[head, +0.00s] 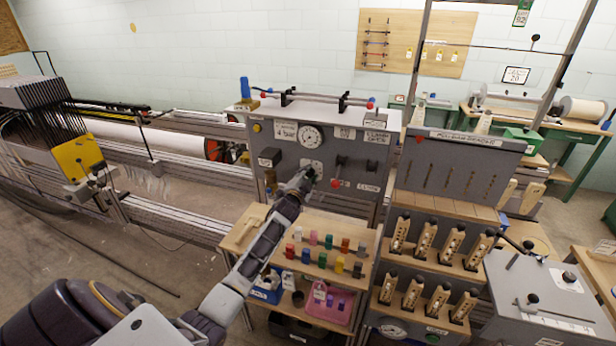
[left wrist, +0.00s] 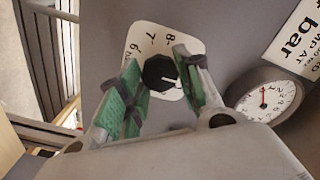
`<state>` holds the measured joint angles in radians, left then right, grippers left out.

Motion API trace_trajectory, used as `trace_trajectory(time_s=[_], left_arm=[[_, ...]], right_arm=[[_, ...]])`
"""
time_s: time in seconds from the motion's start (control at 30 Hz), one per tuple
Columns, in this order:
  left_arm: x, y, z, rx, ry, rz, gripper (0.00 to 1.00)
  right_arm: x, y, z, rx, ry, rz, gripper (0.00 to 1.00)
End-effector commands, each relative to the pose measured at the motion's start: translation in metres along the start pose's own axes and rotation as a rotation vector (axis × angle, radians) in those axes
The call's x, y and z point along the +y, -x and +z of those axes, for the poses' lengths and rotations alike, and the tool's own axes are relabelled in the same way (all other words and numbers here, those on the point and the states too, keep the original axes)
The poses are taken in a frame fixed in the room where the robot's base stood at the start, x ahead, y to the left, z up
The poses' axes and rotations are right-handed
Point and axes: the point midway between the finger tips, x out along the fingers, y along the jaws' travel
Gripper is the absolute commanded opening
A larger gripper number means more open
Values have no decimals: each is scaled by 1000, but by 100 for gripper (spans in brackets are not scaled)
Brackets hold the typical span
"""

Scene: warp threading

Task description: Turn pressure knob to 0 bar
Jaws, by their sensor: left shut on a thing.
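The pressure knob (left wrist: 158,73) is black with a white mark, on a white scale plate (left wrist: 138,38) where the numbers 6, 7 and 8 show. My left gripper (head: 307,178) reaches the grey panel (head: 354,141) in the head view and mostly hides the knob there. In the left wrist view its two green-padded fingers stand on either side of the knob, shut on it. The round white pressure gauge (head: 311,137) is just above the knob; it also shows in the left wrist view (left wrist: 268,101). I cannot read its value surely. My right gripper is out of view.
A "4 bar" label (head: 286,131) is left of the gauge. Below are a wooden shelf with several coloured pieces (head: 322,258) and a pink tray (head: 345,299). Wooden shuttle-like parts (head: 425,240) fill the rack at right.

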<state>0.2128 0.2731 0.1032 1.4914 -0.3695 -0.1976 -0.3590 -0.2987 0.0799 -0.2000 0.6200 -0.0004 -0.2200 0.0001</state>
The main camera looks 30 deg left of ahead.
Motion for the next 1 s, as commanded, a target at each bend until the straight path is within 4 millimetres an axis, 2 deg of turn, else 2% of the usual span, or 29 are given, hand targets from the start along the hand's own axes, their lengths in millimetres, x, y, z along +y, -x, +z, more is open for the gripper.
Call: trace_trajectory(time_s=[0.17,0.2,0.37,0.57,0.7,1.0], left_arm=[[2,0,2,-3,2,3,11],[2,0,2,-3,2,3,37],[2,0,1,-2,1,3,57],[1,0,1,-1,0,1,57],[0,0,0,-1,0,1,57],[1,9,0,0,0,1,57]], right_arm=[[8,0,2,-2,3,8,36],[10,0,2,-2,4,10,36],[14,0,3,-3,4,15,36],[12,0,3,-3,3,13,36],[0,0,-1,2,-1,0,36],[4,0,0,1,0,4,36]])
